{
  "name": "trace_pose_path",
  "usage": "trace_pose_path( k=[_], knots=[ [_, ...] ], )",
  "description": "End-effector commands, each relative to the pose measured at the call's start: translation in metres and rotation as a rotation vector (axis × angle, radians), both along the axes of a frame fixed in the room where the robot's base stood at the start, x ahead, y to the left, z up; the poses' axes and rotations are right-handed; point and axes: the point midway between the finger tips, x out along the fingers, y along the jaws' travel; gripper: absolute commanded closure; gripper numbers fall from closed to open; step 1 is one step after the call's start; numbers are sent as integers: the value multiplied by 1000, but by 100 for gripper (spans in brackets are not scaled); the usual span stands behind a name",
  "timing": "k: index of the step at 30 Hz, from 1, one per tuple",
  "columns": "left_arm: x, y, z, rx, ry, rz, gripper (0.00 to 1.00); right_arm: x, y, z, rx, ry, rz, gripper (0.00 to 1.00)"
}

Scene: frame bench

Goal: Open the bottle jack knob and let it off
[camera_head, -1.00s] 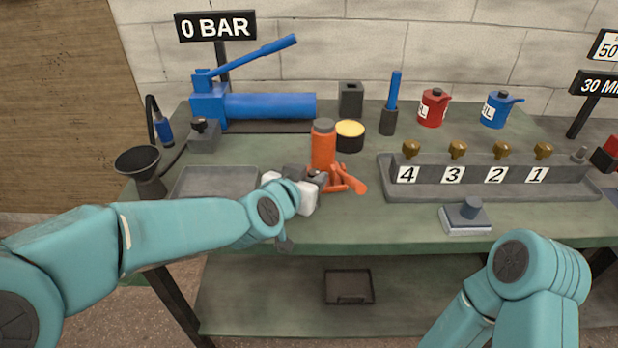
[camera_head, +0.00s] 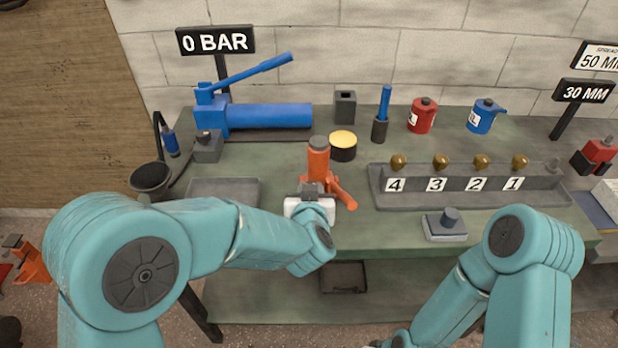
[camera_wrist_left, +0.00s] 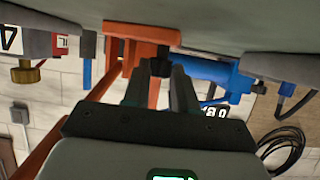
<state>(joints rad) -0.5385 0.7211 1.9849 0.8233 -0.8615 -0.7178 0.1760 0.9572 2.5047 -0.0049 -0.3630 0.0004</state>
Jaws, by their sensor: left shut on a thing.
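The orange bottle jack (camera_head: 319,160) stands upright near the front edge of the bench, with a grey top and an orange lever low on its right side. In the left wrist view, which is upside down, the jack (camera_wrist_left: 150,33) shows with its small dark knob (camera_wrist_left: 161,66) at the fingertips. My left gripper (camera_head: 311,187) is at the jack's front base; in the wrist view its two fingers (camera_wrist_left: 161,76) are shut on the knob. The knob is hidden in the head view. My right arm is at the lower right, its gripper out of view.
A blue hand pump (camera_head: 268,116) and a yellow-topped tin (camera_head: 342,147) are behind. A numbered rack (camera_head: 460,199) and a grey block (camera_head: 446,229) are to the right.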

Motion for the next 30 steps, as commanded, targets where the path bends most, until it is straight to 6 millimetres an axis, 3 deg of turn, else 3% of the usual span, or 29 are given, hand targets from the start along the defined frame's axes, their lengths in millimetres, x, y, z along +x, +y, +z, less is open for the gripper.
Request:
trace_pose_path(
  k=[9, 10, 22, 26, 30],
  knots=[
    [0, 1, -1, 1, 0, 9, 100, 0, 0, 0, 0, 1, 0, 100],
    [0, 1, -1, 1, 0, 9, 64, 0, 0, 0, 0, 1, 0, 100],
    [-6, 0, 3, -1, -1, 7, 62, 0, 0, 1, 0, 0, 0, 100],
    [-28, 0, 13, 1, -2, 4, 62, 0, 0, 2, 0, 0, 0, 100],
    [-63, 1, 28, 0, -3, 3, 62, 0, 0, 6, 0, 0, 0, 100]
  ],
)
